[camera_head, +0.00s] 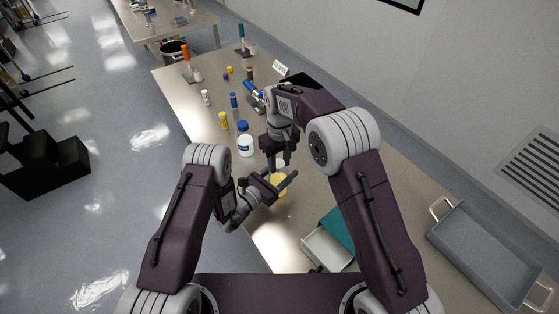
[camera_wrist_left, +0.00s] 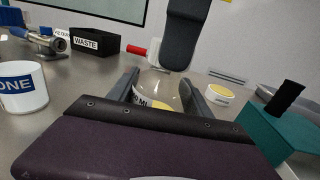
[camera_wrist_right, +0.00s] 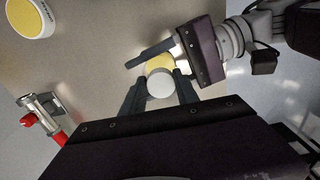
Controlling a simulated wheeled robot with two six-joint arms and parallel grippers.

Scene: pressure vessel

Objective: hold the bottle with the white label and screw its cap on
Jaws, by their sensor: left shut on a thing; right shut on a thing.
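A bottle (camera_head: 279,186) with yellow contents stands between the fingers of my left gripper (camera_head: 272,187), which is shut on it. In the left wrist view its clear shoulder and white label (camera_wrist_left: 143,98) show between the fingers. My right gripper (camera_wrist_right: 159,92) is above the bottle, shut on a white cap (camera_wrist_right: 160,83). In the right wrist view the cap overlaps the near side of the bottle's yellow (camera_wrist_right: 158,63). I cannot tell whether the cap touches the bottle's neck. The right gripper's dark finger (camera_wrist_left: 183,38) comes down over the bottle in the left wrist view.
A white bottle with a blue cap and label (camera_head: 245,146) stands nearby on the table. A yellow-topped jar (camera_wrist_left: 219,94) is close by. A teal box (camera_head: 340,224) stands at the near edge, a grey tray (camera_head: 490,255) at right. A black waste box (camera_wrist_left: 95,42) is farther back.

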